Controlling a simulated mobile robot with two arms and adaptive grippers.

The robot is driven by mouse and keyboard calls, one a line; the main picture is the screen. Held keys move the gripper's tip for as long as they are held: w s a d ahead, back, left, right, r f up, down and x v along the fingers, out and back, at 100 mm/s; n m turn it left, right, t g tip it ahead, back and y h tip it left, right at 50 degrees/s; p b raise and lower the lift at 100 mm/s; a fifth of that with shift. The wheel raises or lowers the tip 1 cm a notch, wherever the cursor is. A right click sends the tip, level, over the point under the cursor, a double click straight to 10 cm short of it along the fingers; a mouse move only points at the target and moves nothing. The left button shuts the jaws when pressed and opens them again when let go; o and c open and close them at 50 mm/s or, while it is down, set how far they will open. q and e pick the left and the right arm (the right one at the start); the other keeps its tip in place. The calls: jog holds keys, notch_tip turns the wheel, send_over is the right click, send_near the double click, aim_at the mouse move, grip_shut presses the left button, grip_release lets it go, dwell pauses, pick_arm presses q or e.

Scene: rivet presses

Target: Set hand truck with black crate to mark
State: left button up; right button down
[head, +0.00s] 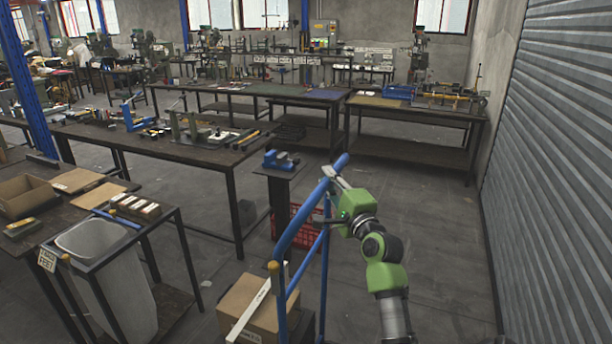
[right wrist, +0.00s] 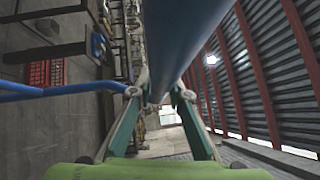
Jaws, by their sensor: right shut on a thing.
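The hand truck's blue tubular frame (head: 300,235) stands upright in the lower middle of the head view. My right gripper (head: 334,180) is shut on its upper blue tube near the top end. In the right wrist view the same blue tube (right wrist: 180,40) runs between the two fingers (right wrist: 160,97). A cardboard box (head: 248,308) shows behind the frame, low in the picture. A dark shape (head: 303,326) beside the box may be the black crate; I cannot tell. I see no floor mark. My left gripper is not in view.
A red crate (head: 297,222) sits on the floor beyond the frame, by a small stand with a blue vise (head: 280,160). Workbenches (head: 190,150) fill the left and back. A bin in a metal frame (head: 115,265) stands left. Floor (head: 440,220) is clear toward the shutter (head: 555,150).

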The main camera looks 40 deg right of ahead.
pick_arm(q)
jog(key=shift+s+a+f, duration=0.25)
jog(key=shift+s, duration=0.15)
pick_arm(e)
jog(key=shift+s+d+r, duration=0.1)
jog(key=shift+s+d, duration=0.2)
jog(key=shift+s, duration=0.45)
jog(key=shift+s+d, duration=0.35)
jog(key=shift+s, duration=0.35)
jog(key=shift+s+d+r, duration=0.1)
jog(key=shift+s+d, duration=0.2)
jog(key=shift+s, duration=0.45)
jog(key=c, duration=1.9)
grip_release()
jog(key=shift+d+f, duration=0.1)
jog(key=shift+f, duration=0.05)
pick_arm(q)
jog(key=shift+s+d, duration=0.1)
pick_arm(e)
jog(key=shift+s+f, duration=0.1)
jog(key=shift+s, duration=0.05)
jog(key=v, duration=1.1)
jog(key=shift+s+a, duration=0.25)
jog(key=shift+s, duration=0.05)
